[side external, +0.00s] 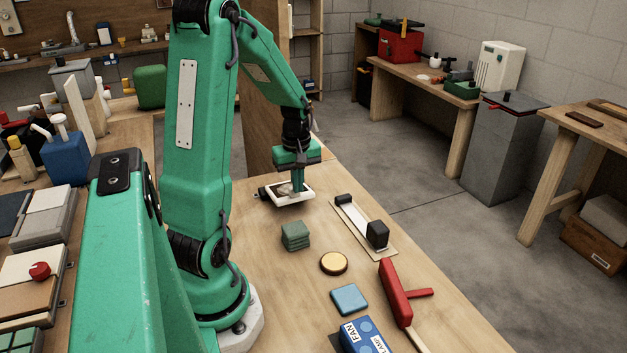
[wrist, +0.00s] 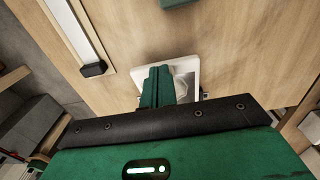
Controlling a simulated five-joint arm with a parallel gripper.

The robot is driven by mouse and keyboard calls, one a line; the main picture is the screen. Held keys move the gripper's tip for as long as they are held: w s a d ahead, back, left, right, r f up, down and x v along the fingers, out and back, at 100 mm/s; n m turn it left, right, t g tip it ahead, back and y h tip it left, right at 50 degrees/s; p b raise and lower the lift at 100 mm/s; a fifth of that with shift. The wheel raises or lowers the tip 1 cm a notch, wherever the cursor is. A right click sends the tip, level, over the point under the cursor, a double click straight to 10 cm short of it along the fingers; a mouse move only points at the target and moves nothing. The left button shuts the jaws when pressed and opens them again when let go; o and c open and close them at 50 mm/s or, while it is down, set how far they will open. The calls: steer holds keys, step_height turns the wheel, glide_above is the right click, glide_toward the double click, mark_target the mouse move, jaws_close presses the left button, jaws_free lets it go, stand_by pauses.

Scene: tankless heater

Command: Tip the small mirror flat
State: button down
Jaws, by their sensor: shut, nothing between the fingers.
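The small mirror (side external: 283,190) has a white frame and lies low on the bench under my gripper, with a small dark piece at its left edge. It looks close to flat, but I cannot tell whether it is still slightly tilted. My gripper (side external: 298,187) points down with its green fingers shut and empty, the tips over or against the mirror's right part. In the wrist view the fingers (wrist: 158,72) cover the left part of the white-framed mirror (wrist: 184,68). Whether the tips touch it is unclear.
A board with a white strip and black block (side external: 377,234) lies right of the mirror. Green stacked pads (side external: 295,236), a yellow disc (side external: 334,263), a blue square (side external: 349,299) and a red-headed tool (side external: 396,292) are nearer. Bare wood lies between them.

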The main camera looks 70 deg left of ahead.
steer(key=shift+d+f, duration=0.45)
steer(key=shift+f, duration=0.35)
